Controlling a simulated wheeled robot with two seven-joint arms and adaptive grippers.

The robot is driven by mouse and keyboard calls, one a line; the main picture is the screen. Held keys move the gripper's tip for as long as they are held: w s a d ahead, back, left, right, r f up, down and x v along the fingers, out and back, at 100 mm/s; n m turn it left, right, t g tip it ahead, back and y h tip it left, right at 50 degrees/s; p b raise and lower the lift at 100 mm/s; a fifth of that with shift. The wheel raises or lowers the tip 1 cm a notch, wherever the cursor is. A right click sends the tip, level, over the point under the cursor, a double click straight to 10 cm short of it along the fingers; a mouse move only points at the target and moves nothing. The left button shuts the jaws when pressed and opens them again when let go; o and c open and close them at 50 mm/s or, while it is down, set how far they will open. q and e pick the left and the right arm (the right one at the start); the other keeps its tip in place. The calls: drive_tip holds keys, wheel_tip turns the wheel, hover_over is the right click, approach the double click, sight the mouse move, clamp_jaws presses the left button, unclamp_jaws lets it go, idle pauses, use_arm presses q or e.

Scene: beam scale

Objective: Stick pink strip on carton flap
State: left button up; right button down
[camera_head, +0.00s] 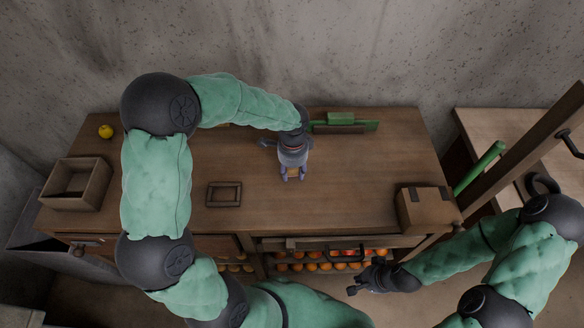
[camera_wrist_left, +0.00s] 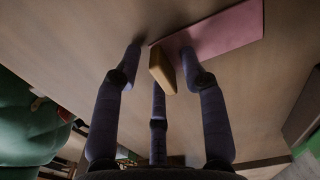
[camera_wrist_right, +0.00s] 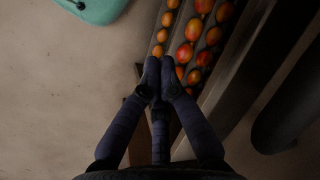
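A pink strip (camera_wrist_left: 225,32) lies on the tabletop in the left wrist view, and I cannot make it out in the head view. A small tan block (camera_wrist_left: 162,72) is at its near corner; I cannot tell if they are joined. My left gripper (camera_head: 292,176) points down over the table, fingers apart, with the block between them and a gap on one side. The carton (camera_head: 425,209) is a brown box at the table's right front; its flaps are hard to tell apart. My right gripper (camera_head: 356,289) is empty, fingertips together, in front of the table.
An open wooden box (camera_head: 75,184) and a yellow fruit (camera_head: 106,131) are at the table's left. A small wooden frame (camera_head: 224,194) lies left of my left gripper. A green object (camera_head: 340,119) stands at the back. Orange fruit (camera_wrist_right: 198,40) fills a shelf beside my right gripper.

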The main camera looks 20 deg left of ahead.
use_arm(q)
clamp_jaws()
drive_tip(key=shift+r, duration=0.1)
